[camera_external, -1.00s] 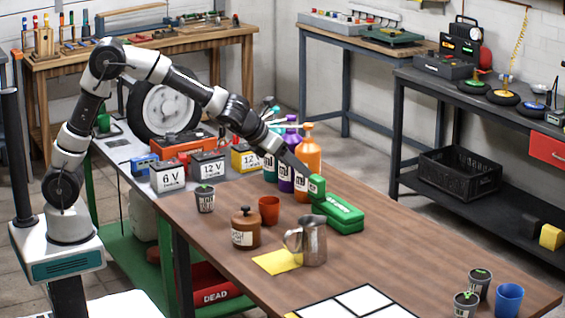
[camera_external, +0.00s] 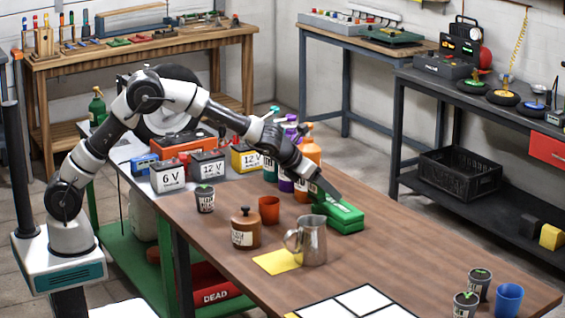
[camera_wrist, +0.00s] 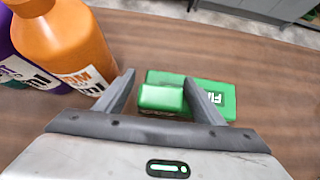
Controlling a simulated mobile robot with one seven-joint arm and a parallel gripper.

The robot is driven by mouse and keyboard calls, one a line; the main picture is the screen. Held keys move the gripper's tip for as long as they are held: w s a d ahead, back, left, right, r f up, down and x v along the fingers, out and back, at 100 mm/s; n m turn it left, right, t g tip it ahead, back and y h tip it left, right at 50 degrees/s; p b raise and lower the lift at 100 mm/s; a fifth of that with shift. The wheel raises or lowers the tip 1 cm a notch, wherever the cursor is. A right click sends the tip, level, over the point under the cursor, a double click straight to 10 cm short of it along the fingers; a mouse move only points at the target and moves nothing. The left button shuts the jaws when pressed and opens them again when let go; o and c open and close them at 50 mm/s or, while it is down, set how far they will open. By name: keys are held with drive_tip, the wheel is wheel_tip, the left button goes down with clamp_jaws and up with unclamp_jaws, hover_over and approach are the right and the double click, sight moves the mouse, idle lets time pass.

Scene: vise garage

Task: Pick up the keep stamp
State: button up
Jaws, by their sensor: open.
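A small green block, apparently the keep stamp (camera_wrist: 162,97), shows in the wrist view in front of a longer green box (camera_wrist: 217,88). Its lower side is dark, and I cannot read its marking. My gripper (camera_wrist: 159,78) is open, with one finger on each side of the small block. I cannot tell whether either finger touches it. In the external view, my gripper (camera_external: 337,199) points down at the green box (camera_external: 347,223), and its fingers and wrist hide most of the small block.
An orange bottle (camera_wrist: 62,40) stands close to my left finger, with purple bottles (camera_external: 287,178) beside it. A metal pitcher (camera_external: 313,243), a red cup (camera_external: 269,210) and a brown jar (camera_external: 245,230) stand nearer the camera.

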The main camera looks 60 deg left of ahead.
drive_tip(key=c, duration=1.2)
drive_tip(key=w+r+p, duration=0.3)
drive_tip(key=r+p, duration=0.3)
drive_tip(key=r, duration=0.4)
wheel_tip(320, 180, down, 10)
drive_tip(key=b, duration=0.4)
drive_tip(key=shift+r, duration=0.15)
